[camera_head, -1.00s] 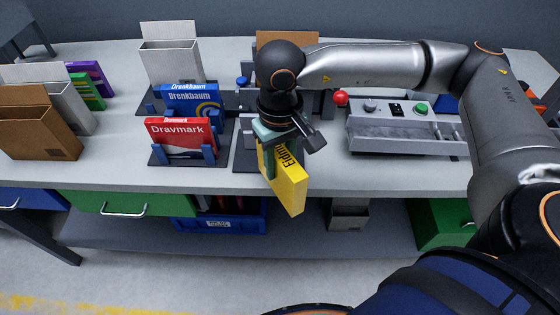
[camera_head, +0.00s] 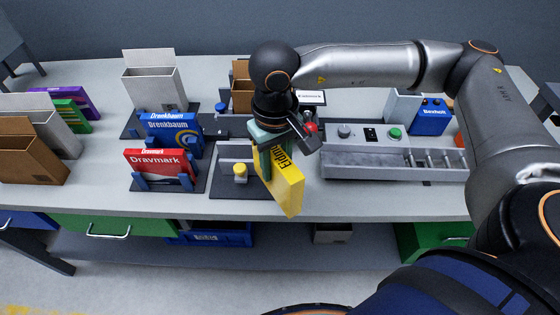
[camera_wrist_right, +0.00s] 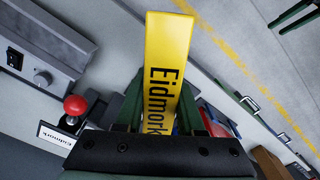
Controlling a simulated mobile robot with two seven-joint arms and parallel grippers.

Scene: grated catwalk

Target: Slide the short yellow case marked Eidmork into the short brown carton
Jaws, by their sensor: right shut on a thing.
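The yellow case marked Eidmork (camera_head: 287,190) is clasped between the fingers of my right gripper (camera_head: 271,160). It hangs tilted above the front of the table, its lower end free. In the right wrist view the case (camera_wrist_right: 168,50) reaches out beyond the fingers, its black lettering running along it. A brown carton (camera_head: 242,92) stands behind my right gripper, mostly hidden by the arm. Another brown carton (camera_head: 28,155) stands at the left of the table. I cannot tell for sure which is the short one. My left gripper is out of view.
The red Dravmark box (camera_head: 160,163) and blue Drenkbaum box (camera_head: 172,130) stand in holders farther left.

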